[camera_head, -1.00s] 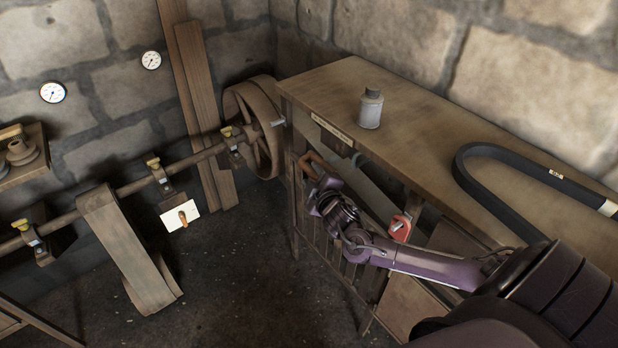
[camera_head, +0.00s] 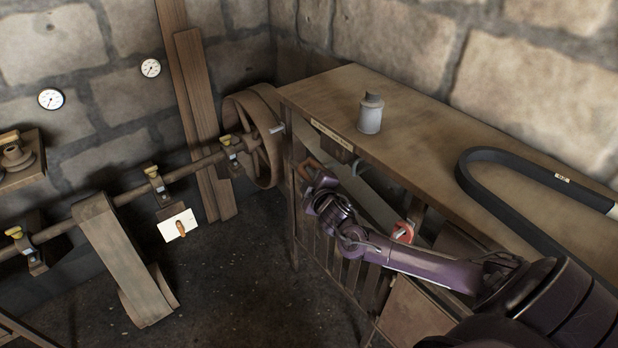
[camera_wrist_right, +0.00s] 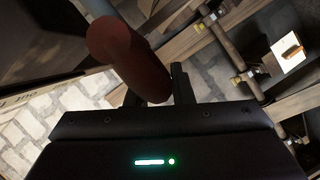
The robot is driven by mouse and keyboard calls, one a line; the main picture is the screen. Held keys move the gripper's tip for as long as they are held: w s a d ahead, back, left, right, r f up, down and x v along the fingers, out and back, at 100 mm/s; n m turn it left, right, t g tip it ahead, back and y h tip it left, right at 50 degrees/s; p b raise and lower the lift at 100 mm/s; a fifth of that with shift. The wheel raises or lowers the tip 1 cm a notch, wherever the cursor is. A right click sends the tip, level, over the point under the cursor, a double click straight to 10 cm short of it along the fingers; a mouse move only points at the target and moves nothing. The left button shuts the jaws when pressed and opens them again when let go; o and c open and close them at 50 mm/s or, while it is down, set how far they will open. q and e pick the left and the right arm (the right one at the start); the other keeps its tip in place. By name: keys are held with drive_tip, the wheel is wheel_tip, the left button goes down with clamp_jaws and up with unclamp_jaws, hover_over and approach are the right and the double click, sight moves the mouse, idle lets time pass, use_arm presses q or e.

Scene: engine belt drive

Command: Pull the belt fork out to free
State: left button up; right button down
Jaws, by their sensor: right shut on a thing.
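The belt fork seems to be the piece with the red-brown round handle at the front of the bench. In the head view its handle (camera_head: 307,167) shows only in part, at the tip of my right arm. In the right wrist view the handle (camera_wrist_right: 122,52) is large and lies between the two fingers of my right gripper (camera_wrist_right: 155,88), which is shut on it. My right gripper also shows in the head view (camera_head: 317,185), just below the bench top's front edge. The rest of the fork is hidden or cannot be made out. My left gripper is not in view.
The wooden bench (camera_head: 325,92) carries a grey can (camera_head: 371,114) and a dark belt loop (camera_head: 500,205). A red part (camera_head: 403,232) is beside my right forearm. A line shaft (camera_head: 190,172) with a large wheel (camera_head: 258,140) runs along the wall.

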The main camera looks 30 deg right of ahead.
drive_tip(key=shift+a, duration=0.1)
drive_tip(key=a, duration=0.9)
drive_tip(key=shift+s+a, duration=0.35)
drive_tip(key=shift+s, duration=0.1)
drive_tip(key=shift+f, duration=0.1)
drive_tip(key=c, duration=1.3)
unclamp_jaws()
drive_tip(key=shift+a, duration=0.2)
